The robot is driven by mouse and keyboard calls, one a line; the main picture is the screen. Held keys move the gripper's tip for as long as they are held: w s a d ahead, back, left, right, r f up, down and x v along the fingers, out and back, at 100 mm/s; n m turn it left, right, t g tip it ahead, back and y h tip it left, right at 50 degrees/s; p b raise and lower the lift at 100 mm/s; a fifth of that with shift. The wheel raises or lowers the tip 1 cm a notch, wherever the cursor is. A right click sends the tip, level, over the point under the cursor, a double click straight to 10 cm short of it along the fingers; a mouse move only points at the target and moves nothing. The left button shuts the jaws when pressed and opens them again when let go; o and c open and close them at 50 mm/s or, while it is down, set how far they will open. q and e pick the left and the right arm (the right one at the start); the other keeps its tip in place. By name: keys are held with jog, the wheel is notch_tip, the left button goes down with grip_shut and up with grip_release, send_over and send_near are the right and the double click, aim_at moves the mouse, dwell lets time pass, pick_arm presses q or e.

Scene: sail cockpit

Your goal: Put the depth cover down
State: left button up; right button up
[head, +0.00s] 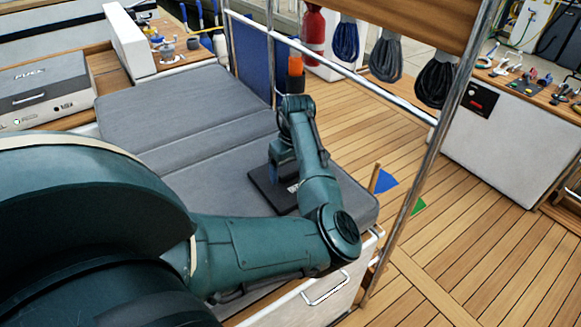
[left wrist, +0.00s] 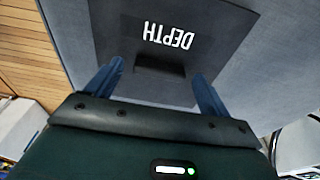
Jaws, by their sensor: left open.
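The depth cover (head: 262,186) is a flat dark square plate lying on the grey seat cushion, partly hidden behind my left arm in the head view. In the left wrist view the cover (left wrist: 215,42) shows the white word DEPTH, upside down, and a small dark raised block (left wrist: 158,67). My left gripper (left wrist: 159,88) is open just above the cover, its two blue fingers apart on either side of the block and not closed on it. In the head view the left gripper (head: 281,168) points down at the cover. My right gripper is not in view.
The grey cushion (head: 180,100) has free room left of and behind the cover. A steel rail post (head: 425,165) stands to the right. A silver-grey case (head: 45,95) sits at the far left. Coiled ropes (head: 388,55) hang above the teak deck (head: 480,235).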

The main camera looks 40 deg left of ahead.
aim_at(294, 183)
pick_arm(q)
jog(key=shift+r, duration=0.1)
notch_tip(294, 183, up, 12)
jog(key=d+p, duration=0.1)
jog(key=shift+s+d, duration=0.25)
jog(key=shift+d, duration=0.1)
dwell(0.4)
